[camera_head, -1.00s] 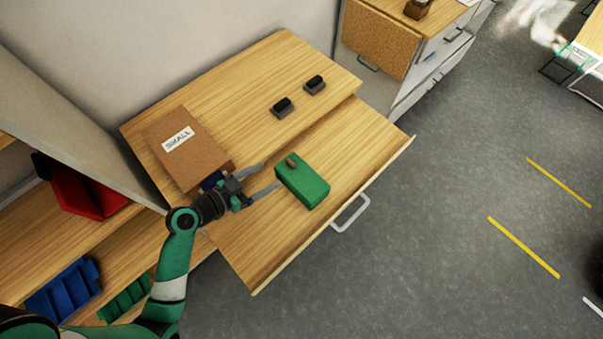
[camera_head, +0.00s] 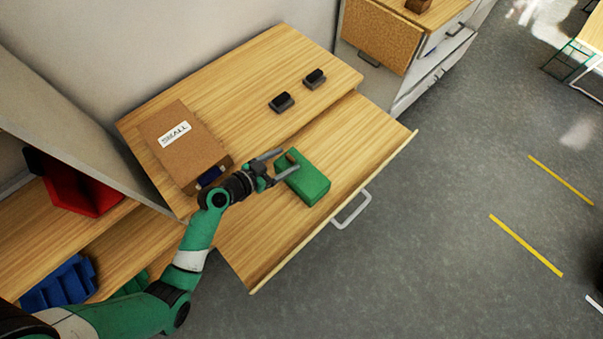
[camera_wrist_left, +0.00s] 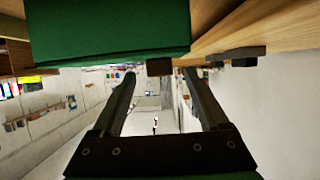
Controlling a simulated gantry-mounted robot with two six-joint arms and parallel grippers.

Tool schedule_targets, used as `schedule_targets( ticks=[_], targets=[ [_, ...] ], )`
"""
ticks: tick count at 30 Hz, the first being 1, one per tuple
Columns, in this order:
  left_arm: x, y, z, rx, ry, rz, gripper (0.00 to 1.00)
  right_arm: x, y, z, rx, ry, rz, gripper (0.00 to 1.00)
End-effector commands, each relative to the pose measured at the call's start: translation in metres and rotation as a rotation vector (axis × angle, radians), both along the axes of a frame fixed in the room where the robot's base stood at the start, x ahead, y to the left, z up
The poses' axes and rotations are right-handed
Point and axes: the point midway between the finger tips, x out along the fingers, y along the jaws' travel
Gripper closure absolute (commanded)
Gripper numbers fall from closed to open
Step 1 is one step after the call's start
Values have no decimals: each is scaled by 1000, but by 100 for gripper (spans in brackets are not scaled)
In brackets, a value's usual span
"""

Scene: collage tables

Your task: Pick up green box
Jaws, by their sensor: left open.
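The green box (camera_head: 312,187) sits on the pulled-out wooden drawer board, with a small brown block (camera_head: 292,157) at its upper left end. My left gripper (camera_head: 290,161) is open, its two fingers reaching to the box's upper left end, one on each side of the brown block. In the left wrist view the green box (camera_wrist_left: 110,30) fills the top and the brown block (camera_wrist_left: 159,67) shows between the fingertips of the left gripper (camera_wrist_left: 159,74). I cannot tell whether the fingers touch the box. My right gripper is not in view.
A brown box labelled SMALL (camera_head: 180,148) lies left of my gripper. Two small black-topped blocks (camera_head: 281,102) (camera_head: 315,78) stand on the table top behind. The drawer board (camera_head: 355,140) is bare right of the green box. A white handle (camera_head: 351,210) juts from its front.

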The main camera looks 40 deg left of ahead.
Motion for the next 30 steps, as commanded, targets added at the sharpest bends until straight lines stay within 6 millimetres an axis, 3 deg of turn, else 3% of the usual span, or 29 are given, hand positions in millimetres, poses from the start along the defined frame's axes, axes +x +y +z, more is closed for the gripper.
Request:
schedule_targets(
  ticks=[4, 12, 25, 30],
  targets=[
    [22, -3, -9, 0, -1, 0, 22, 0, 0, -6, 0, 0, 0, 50],
    [26, -3, -10, 0, 0, 1, 22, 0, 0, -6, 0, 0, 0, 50],
    [26, -3, -10, 0, 0, 1, 100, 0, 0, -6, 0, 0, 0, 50],
    [26, -3, -10, 0, 0, 1, 100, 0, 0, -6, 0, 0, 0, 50]
  ],
)
